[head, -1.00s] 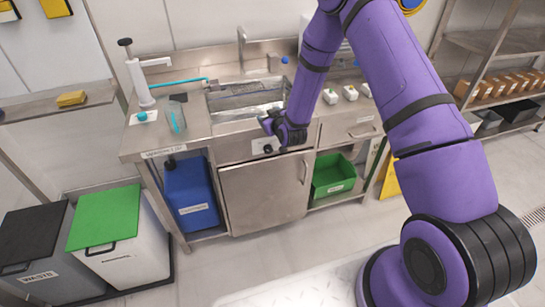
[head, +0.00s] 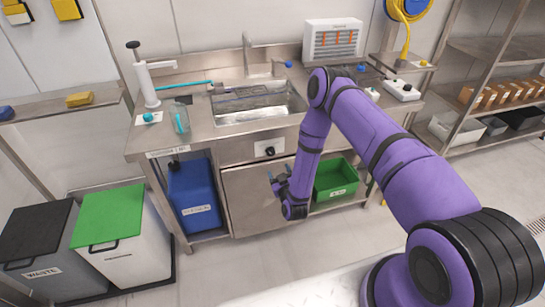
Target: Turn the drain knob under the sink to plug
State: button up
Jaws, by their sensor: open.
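The drain knob (head: 269,151) is a small black knob on a white plate, on the steel front panel below the sink basin. The sink (head: 258,106) is a steel basin set in the counter. My gripper (head: 276,178) is open and empty, in front of the cabinet door, lower than the knob and a little right of it. It is apart from the knob. The marks on the knob's plate are too small to read.
A steel cabinet door (head: 243,200) lies below the knob. A blue canister (head: 193,195) stands left of it and a green crate (head: 334,180) right. Lidded bins (head: 120,235) stand at the left. The floor in front of the cabinet is clear.

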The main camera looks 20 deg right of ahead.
aim_at(272, 154)
jog(key=w, duration=1)
jog(key=c, duration=0.9)
